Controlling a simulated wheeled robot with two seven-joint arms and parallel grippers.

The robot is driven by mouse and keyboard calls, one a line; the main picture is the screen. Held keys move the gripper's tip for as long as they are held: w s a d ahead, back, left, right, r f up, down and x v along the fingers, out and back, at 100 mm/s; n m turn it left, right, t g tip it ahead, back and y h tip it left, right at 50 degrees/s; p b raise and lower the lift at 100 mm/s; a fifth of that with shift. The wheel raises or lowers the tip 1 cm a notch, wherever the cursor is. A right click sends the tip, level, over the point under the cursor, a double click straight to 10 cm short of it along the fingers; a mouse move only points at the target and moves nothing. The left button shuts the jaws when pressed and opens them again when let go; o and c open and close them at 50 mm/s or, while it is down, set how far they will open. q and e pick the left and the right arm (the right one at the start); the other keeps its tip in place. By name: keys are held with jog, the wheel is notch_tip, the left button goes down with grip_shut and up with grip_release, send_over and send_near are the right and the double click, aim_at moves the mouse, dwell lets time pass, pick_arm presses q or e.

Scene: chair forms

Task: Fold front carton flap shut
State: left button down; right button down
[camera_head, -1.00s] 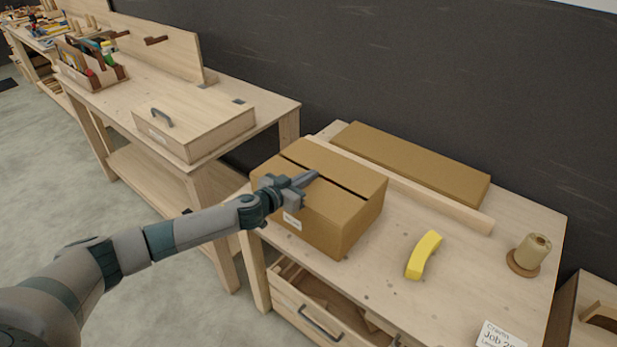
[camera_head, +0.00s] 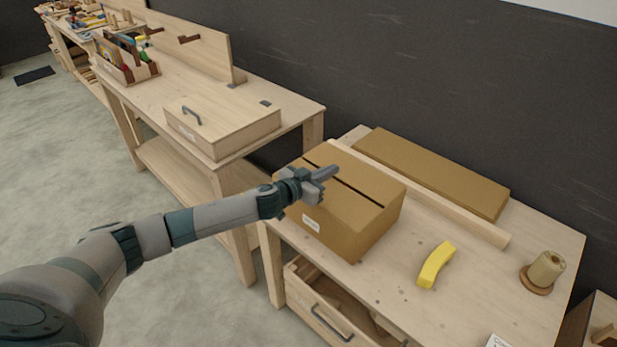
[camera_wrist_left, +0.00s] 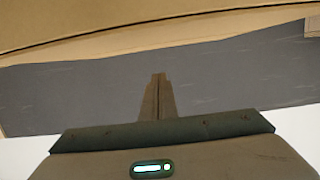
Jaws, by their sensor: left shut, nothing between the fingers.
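The brown carton (camera_head: 365,222) stands on the right-hand workbench in the head view. Its top flaps lie about level, with a narrow dark gap running between them. The front flap (camera_head: 335,200) lies flat on the near side of that gap. My left gripper (camera_head: 334,170) is shut and empty, over the left part of the carton top; I cannot tell whether it touches the cardboard. In the left wrist view the shut fingers (camera_wrist_left: 158,97) show against a grey surface, with a tan band above. My right gripper is not in view.
A yellow curved piece (camera_head: 436,264) lies right of the carton, and a spool (camera_head: 544,272) stands farther right. A wooden strip (camera_head: 450,208) and a flat brown box (camera_head: 430,170) lie behind. An open drawer (camera_head: 325,305) is below the bench front.

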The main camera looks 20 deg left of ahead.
pick_arm(q)
jog(key=b+v, duration=0.3)
jog(key=v, duration=0.6)
jog(key=shift+a, duration=0.15)
jog(key=shift+s, duration=0.1)
